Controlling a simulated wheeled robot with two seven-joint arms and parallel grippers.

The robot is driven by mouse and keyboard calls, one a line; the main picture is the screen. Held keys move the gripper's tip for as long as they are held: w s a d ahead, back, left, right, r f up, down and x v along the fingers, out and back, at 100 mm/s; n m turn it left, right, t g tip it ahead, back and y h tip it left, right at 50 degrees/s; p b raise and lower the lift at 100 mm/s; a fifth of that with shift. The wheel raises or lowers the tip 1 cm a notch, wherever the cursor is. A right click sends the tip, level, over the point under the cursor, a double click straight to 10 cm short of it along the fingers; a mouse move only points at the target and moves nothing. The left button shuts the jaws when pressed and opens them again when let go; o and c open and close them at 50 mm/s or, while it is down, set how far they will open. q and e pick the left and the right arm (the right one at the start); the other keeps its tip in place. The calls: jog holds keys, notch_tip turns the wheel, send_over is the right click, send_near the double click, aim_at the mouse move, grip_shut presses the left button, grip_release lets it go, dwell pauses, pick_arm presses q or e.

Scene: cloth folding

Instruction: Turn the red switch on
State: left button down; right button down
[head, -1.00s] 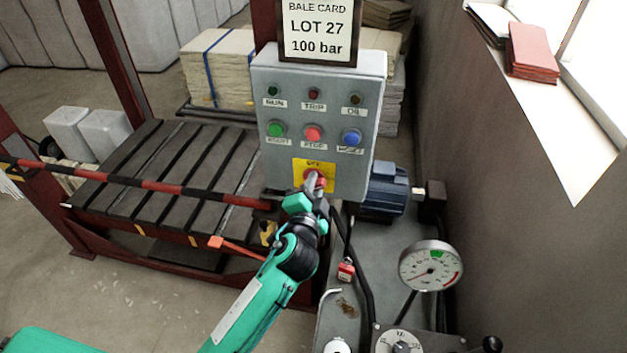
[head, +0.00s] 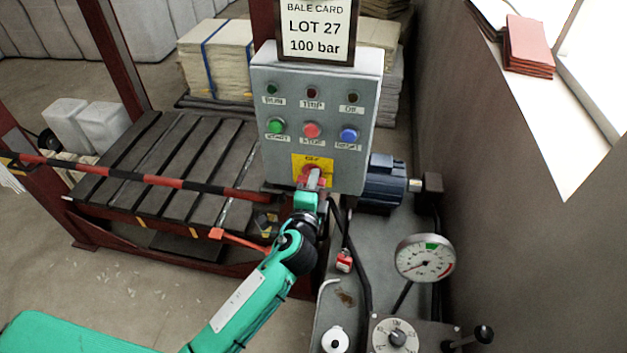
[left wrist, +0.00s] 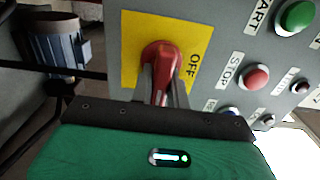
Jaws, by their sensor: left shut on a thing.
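The red switch (head: 312,171) is a rotary handle on a yellow plate (head: 329,166) low on the grey control box. In the left wrist view the red switch (left wrist: 158,62) shows in front of the yellow plate (left wrist: 198,38), where the word OFF is readable. My left gripper (head: 314,180) is at the switch, its fingers (left wrist: 161,85) shut on the red handle from both sides. The handle's inner end is partly hidden by the fingers. My right gripper is in neither view.
Above the switch are the green start (head: 277,126), red stop (head: 312,130) and blue reset (head: 349,135) buttons. A striped bar (head: 150,178) crosses the slatted bed at left. A gauge (head: 425,258) and dial (head: 396,337) stand at lower right.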

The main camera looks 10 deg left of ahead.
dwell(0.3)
pick_arm(q)
jog(key=c, duration=1.4)
grip_release()
jog(key=shift+o, duration=0.2)
jog(key=shift+s, duration=0.1)
jog(key=shift+s+f, duration=0.15)
jog(key=shift+s, duration=0.15)
jog(key=s+b, duration=0.5)
jog(key=s, duration=0.8)
